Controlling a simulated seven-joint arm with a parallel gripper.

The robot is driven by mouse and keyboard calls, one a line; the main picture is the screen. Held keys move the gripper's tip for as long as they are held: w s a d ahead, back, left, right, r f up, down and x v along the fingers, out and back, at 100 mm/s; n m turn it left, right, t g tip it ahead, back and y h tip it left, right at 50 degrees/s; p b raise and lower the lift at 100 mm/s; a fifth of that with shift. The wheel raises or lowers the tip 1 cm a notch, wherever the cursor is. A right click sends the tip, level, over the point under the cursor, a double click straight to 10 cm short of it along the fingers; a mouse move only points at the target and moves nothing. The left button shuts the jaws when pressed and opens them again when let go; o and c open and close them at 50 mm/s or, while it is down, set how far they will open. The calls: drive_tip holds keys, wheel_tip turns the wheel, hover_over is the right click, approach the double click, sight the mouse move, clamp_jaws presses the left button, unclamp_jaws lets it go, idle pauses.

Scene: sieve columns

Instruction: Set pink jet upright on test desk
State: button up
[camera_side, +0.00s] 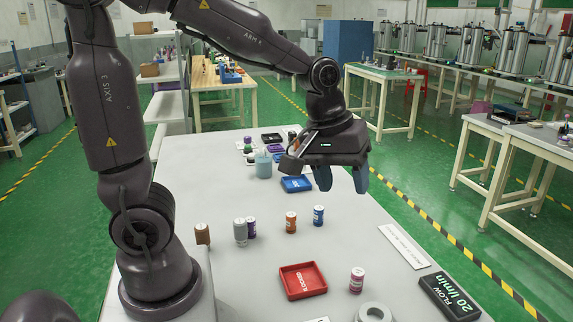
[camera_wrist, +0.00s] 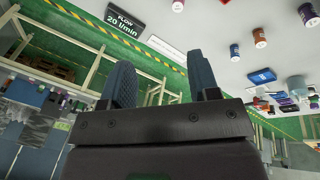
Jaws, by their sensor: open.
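The pink jet (camera_side: 357,280) is a small pink cylinder with a pale label, standing upright on the grey test desk (camera_side: 345,240), right of the red tray, in the side view. My gripper (camera_side: 342,181) hangs well above the desk, farther back than the pink jet and apart from it. Its two blue-grey fingers are spread with nothing between them. The wrist view also shows the open fingers (camera_wrist: 163,78); several small cylinders appear beyond them, and I cannot tell for certain which one is the pink jet.
A red tray (camera_side: 303,281), a grey ring (camera_side: 374,312) and a black flow display (camera_side: 449,296) lie near the pink jet. Brown (camera_side: 202,234), grey (camera_side: 240,232), orange (camera_side: 290,222) and blue (camera_side: 318,215) cylinders stand farther back. A blue tray (camera_side: 296,184) lies behind them.

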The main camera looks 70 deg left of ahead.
drive_tip(key=s+d+r+m+t, duration=0.1)
drive_tip(key=s+r+m+t, duration=0.1)
drive_tip(key=s+r+m, duration=0.3)
drive_tip(key=s+m, duration=0.3)
drive_tip(key=s, duration=0.2)
drive_tip(key=shift+s+d+m+y, duration=0.25)
drive_tip(key=shift+d+m+y, duration=0.05)
drive_tip(key=shift+d+m, duration=0.1)
idle(0.4)
